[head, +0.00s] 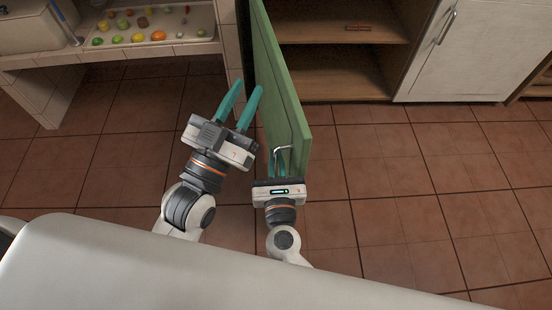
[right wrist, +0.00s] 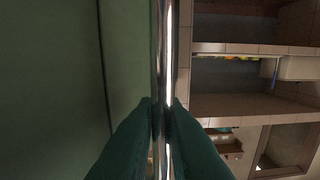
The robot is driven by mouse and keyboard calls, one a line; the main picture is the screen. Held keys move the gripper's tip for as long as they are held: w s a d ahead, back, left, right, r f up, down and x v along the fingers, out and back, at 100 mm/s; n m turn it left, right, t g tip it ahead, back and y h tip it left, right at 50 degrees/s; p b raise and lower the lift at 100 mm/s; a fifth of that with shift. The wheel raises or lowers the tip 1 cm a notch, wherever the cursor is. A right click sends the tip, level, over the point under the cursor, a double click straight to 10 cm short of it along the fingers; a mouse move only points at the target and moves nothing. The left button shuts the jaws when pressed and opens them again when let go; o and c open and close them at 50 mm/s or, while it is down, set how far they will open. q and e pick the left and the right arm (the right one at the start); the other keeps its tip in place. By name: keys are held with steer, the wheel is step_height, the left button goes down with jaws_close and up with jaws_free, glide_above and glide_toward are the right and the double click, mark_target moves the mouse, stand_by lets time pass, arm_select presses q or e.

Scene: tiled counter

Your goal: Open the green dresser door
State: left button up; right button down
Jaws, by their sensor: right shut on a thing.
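The green dresser door (head: 277,75) stands swung out from the cabinet, its free edge toward me in the head view. A metal handle (head: 284,148) is on the door near that edge. My right gripper (head: 279,163) is at the handle, shut on it; in the right wrist view its teal fingers pinch the handle bar (right wrist: 161,70) beside the green door panel (right wrist: 60,80). My left gripper (head: 244,103) is open and empty, left of the door, its fingers spread and pointing up in the picture.
The open wooden cabinet (head: 350,55) with shelves shows right of the door; a small reddish item (head: 358,28) lies on a shelf. A white cabinet door (head: 452,60) is farther right. A tiled counter at left holds a tray (head: 205,28) of colourful fruit-like items. Tiled floor (head: 420,200) is clear.

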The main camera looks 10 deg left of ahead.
steer(key=c, duration=1.8)
jaws_free()
steer(key=shift+w+r, duration=0.15)
steer(key=shift+r, duration=0.05)
steer(key=shift+c, duration=0.2)
steer(key=shift+f, duration=0.1)
steer(key=v, duration=1.2)
